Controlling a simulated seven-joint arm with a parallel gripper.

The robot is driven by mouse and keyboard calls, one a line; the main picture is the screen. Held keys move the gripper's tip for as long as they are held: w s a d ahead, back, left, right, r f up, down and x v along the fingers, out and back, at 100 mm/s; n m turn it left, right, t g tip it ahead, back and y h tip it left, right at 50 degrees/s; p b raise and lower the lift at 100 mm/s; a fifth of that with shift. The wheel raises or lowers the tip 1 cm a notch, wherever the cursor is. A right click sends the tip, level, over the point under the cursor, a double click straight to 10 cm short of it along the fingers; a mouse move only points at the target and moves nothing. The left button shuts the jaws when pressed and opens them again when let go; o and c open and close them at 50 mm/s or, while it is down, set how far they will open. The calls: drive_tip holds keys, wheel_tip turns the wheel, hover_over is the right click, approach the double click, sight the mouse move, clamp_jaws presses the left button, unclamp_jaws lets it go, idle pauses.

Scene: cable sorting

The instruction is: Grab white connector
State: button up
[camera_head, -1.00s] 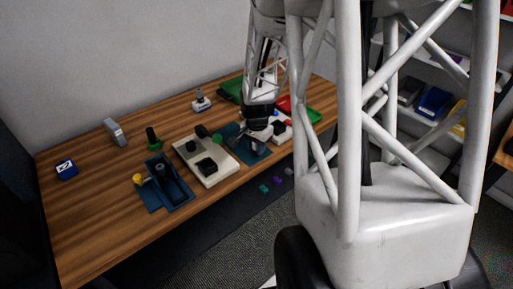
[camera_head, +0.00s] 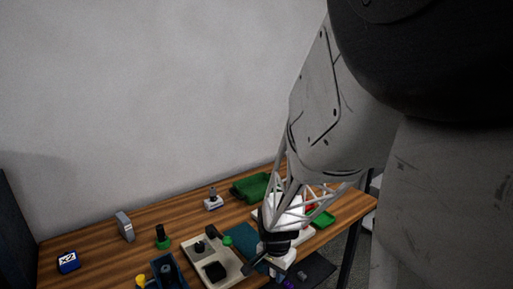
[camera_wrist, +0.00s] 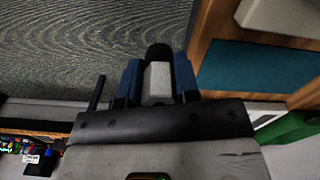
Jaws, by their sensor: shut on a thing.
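My gripper (camera_wrist: 158,70) is shut, with a blue finger on each side of a white connector (camera_wrist: 157,84) in the wrist view. The connector has a dark rounded end pointing away from the wrist. The fingers hide its sides. Carpet shows behind it, so it is held out past the table's edge. In the head view my gripper (camera_head: 272,266) is at the front edge of the table, low in the picture, and the connector is hard to make out there.
A bare teal mat (camera_wrist: 255,66) lies on the wooden table (camera_head: 100,246). In the head view a pale board with black parts (camera_head: 222,255), a dark blue holder (camera_head: 168,272), a green block (camera_head: 253,186) and a green tray (camera_head: 322,219) stand on the table. Open floor (camera_wrist: 60,45) lies in front.

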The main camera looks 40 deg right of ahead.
drive_tip(key=shift+s+a+r, duration=0.15)
drive_tip(key=shift+s+a, duration=0.2)
drive_tip(key=shift+s, duration=0.3)
drive_tip(key=shift+s+a+r, duration=0.1)
drive_tip(key=shift+s+a, duration=0.3)
drive_tip(key=shift+s, duration=0.3)
drive_tip(key=shift+s+a+r, duration=0.15)
drive_tip(key=shift+s+a, duration=0.2)
drive_tip(key=shift+s, duration=0.3)
drive_tip(key=shift+w, duration=0.15)
